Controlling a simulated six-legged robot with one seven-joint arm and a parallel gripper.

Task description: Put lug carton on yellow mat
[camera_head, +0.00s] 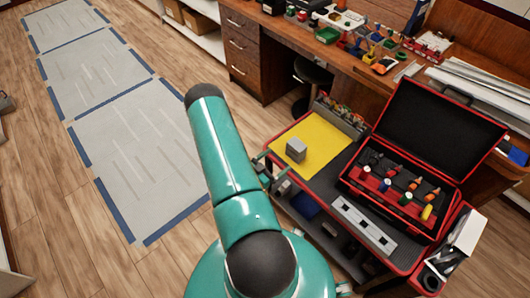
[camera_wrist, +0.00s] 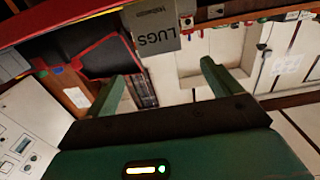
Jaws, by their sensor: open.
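The lug carton (camera_head: 296,150) is a small grey box that appears to rest on the yellow mat (camera_head: 318,133), towards its front left part. In the wrist view the carton (camera_wrist: 152,27) shows its "LUGS" lettering at the top of the picture. My gripper (camera_wrist: 162,72) is open, with its two green fingers spread and nothing between them. The carton is beyond the fingertips, apart from them. In the head view my teal arm hides most of the gripper.
The mat lies on a red-edged cart (camera_head: 372,265). An open black and red case (camera_head: 435,135) with several breakers or tools stands to the right, behind a grey slotted strip (camera_head: 363,226). A wooden workbench (camera_head: 255,55) is behind. Open floor with grey panels (camera_head: 135,150) lies left.

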